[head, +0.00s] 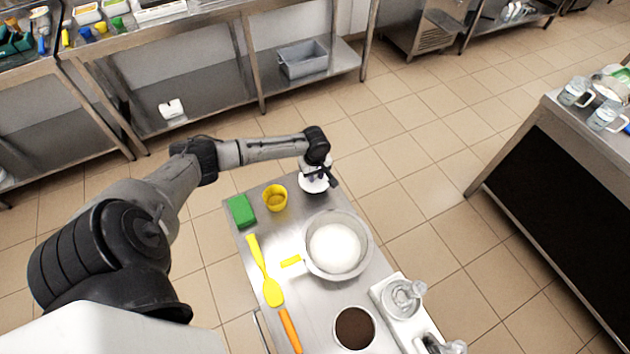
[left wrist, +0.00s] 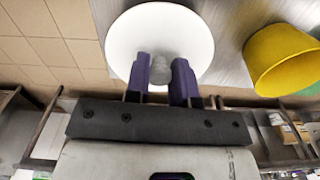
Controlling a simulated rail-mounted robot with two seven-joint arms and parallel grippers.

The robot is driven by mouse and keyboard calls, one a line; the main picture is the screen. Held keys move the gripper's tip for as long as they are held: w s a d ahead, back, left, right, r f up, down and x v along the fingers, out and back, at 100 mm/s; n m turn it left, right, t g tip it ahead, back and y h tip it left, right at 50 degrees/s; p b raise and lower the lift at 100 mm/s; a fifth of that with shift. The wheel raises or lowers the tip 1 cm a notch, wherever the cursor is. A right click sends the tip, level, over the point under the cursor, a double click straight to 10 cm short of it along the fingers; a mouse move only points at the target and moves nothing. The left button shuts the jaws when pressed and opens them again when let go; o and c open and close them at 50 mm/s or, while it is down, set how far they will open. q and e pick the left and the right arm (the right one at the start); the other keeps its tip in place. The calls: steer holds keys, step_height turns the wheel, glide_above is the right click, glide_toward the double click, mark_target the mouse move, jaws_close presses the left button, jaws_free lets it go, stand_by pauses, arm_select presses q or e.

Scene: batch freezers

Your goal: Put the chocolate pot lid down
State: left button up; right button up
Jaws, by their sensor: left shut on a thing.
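The white round chocolate pot lid (head: 314,186) is at the far end of the steel table (head: 290,312). It also shows in the left wrist view (left wrist: 128,38), its face towards the camera. My left gripper (head: 318,176) is shut on the lid's grey knob (left wrist: 160,70), with one purple finger on each side of it. I cannot tell whether the lid touches the table top. A round container with dark brown contents (head: 354,328) stands at the near end of the table. My right gripper is not in view.
Near the lid are a yellow cup (head: 275,198) and a green block (head: 241,211). A metal bowl with white contents (head: 335,248), a yellow spatula (head: 258,258), an orange-handled tool (head: 290,330) and a white tray with glassware (head: 386,305) fill much of the table.

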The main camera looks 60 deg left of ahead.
arm_select(q)
steer(key=shift+f+b, duration=0.4)
steer(key=shift+f, duration=1.55)
steer(key=shift+f, duration=0.15)
steer(key=o, duration=0.9)
step_height(320, 180, up, 11)
steer(key=shift+r+p, duration=0.2)
steer(key=shift+p, duration=0.85)
steer(key=shift+r, duration=0.45)
